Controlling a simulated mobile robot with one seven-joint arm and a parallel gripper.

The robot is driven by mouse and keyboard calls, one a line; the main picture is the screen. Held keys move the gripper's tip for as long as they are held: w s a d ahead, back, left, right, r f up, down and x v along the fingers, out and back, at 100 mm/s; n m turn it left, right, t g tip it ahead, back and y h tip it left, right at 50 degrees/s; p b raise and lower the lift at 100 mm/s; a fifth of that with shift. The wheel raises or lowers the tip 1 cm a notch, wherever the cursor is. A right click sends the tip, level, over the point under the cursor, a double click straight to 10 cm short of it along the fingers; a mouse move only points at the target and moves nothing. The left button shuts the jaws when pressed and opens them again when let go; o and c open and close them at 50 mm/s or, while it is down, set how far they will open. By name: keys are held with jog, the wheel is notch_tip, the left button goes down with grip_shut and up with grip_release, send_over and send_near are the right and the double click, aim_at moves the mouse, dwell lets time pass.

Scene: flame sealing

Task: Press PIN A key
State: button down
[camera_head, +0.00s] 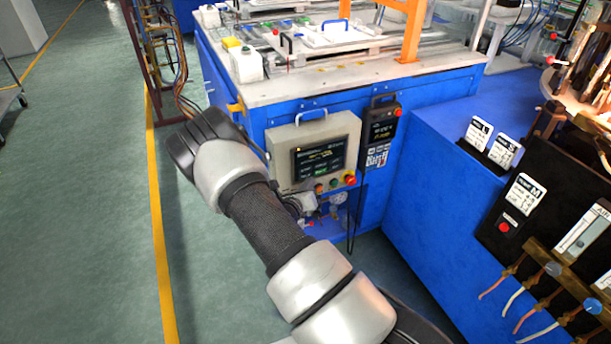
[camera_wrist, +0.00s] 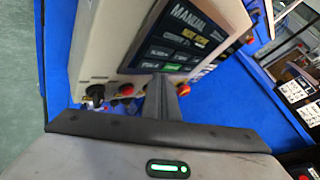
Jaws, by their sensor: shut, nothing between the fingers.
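The control box (camera_head: 282,150) hangs on the front of the blue bench, with a dark screen (camera_head: 320,158) that carries several keys with small text. In the wrist view the screen (camera_wrist: 192,30) is tilted and reads "MANUAL" at its top, with rows of keys below. I cannot read which key is PIN A. My gripper (camera_wrist: 168,84) is shut and empty. Its fingers are in front of the lower edge of the screen and cover part of it; I cannot tell if they touch it. In the head view my fingers are hidden behind my arm.
A dark keypad unit (camera_head: 381,130) hangs to the right. A blue cabinet (camera_head: 440,200) stands further right.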

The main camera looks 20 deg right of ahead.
jog(key=shift+s+d+p, duration=0.1)
jog(key=shift+s+p, duration=0.75)
jog(key=shift+s, duration=1.65)
